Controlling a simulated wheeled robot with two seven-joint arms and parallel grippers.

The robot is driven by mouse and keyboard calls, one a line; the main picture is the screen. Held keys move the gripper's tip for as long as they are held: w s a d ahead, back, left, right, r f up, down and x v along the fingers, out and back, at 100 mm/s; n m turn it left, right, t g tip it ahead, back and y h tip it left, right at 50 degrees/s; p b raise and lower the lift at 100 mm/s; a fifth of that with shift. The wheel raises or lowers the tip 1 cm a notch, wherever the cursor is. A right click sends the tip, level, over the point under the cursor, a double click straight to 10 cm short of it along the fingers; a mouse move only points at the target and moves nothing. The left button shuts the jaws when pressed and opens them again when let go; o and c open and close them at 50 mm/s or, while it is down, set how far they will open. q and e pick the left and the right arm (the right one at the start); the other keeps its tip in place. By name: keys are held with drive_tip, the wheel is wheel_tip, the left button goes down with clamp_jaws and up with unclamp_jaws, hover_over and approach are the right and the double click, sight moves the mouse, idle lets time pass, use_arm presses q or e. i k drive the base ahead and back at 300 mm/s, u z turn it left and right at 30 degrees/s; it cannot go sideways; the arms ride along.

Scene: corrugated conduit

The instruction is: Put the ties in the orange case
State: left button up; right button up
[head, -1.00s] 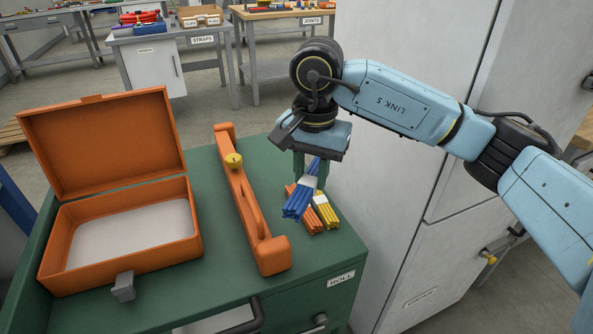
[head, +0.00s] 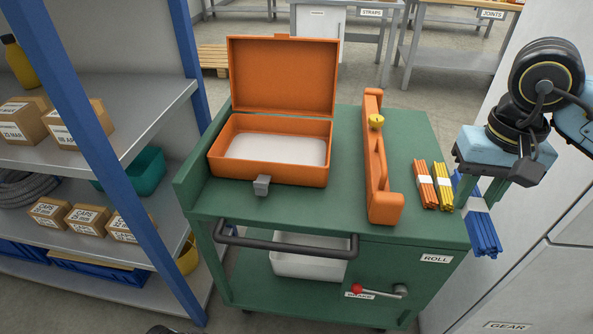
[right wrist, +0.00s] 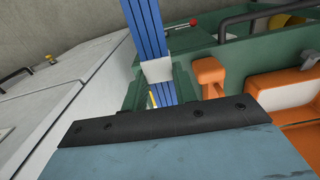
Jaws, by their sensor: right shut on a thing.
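The orange case (head: 218,160) stands open on the green cart, its lid raised at the back. Its pale inside looks empty. My right gripper (head: 479,195) is shut on a bundle of blue ties (head: 485,233) with a white band, held at the cart's right edge. The blue ties also show in the right wrist view (right wrist: 150,30), between the green fingers. A bundle of orange ties (head: 425,183) and a bundle of yellow ties (head: 443,185) lie side by side on the cart top, left of the gripper. My left gripper is out of view.
A long orange tool with a yellow knob (head: 377,170) lies on the green cart (head: 300,205) between the case and the ties. A blue-posted shelf (head: 150,110) stands left, pale cabinets (head: 540,250) right. The case's opening is clear above.

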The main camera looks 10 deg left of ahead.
sight(287, 156)
drive_tip(key=k, duration=1.3)
drive_tip(key=u, duration=1.2)
drive_tip(key=i, duration=1.65)
drive_tip(key=z, duration=0.6)
drive_tip(key=i, duration=0.5)
drive_tip(key=z, duration=0.1)
